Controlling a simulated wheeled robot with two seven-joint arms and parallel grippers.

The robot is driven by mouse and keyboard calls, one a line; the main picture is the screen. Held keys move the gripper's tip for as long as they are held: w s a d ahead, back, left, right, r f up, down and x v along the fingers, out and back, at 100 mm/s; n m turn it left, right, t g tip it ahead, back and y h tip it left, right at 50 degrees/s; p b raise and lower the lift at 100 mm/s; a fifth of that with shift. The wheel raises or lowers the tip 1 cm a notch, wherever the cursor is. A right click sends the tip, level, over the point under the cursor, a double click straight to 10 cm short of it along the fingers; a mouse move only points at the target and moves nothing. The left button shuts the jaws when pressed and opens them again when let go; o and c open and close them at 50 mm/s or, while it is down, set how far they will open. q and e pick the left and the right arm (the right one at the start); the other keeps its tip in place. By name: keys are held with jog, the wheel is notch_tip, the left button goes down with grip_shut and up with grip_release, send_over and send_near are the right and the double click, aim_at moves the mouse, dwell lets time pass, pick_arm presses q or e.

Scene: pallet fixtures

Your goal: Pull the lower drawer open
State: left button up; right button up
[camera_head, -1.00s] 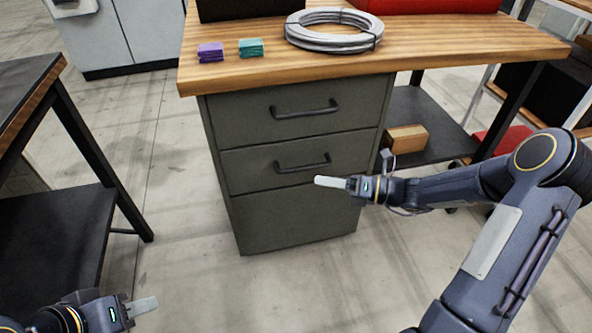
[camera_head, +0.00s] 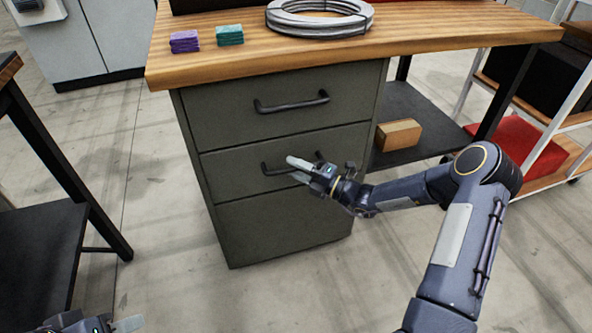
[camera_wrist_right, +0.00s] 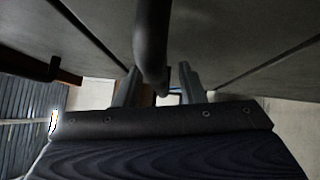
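The grey drawer cabinet under the workbench has an upper drawer (camera_head: 290,85) and a lower drawer (camera_head: 236,160), both closed, each with a dark bar handle. My right gripper (camera_head: 297,170) is at the lower drawer's handle (camera_head: 274,172), fingers parted, covering part of the bar. In the right wrist view, the handle (camera_wrist_right: 151,40) runs down between the two spread fingers (camera_wrist_right: 158,84); contact cannot be made out. My left gripper (camera_head: 127,323) is at the bottom left, mostly cut off, away from the cabinet.
The wooden benchtop (camera_head: 420,40) holds a cable coil (camera_head: 320,20), purple blocks (camera_head: 184,42) and teal blocks (camera_head: 230,36). A cardboard box (camera_head: 398,134) sits on the shelf right of the cabinet. A dark table (camera_head: 40,240) stands at left. The floor before the cabinet is clear.

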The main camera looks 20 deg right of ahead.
jog(key=shift+c, duration=0.5)
grip_shut()
jog(key=shift+s, duration=0.1)
jog(key=s+p, duration=0.9)
jog(key=s, duration=1.9)
jog(key=shift+s+d+p, duration=0.3)
jog(key=shift+d, duration=0.1)
jog(key=shift+o, duration=0.5)
grip_release()
jog(key=shift+d, duration=0.1)
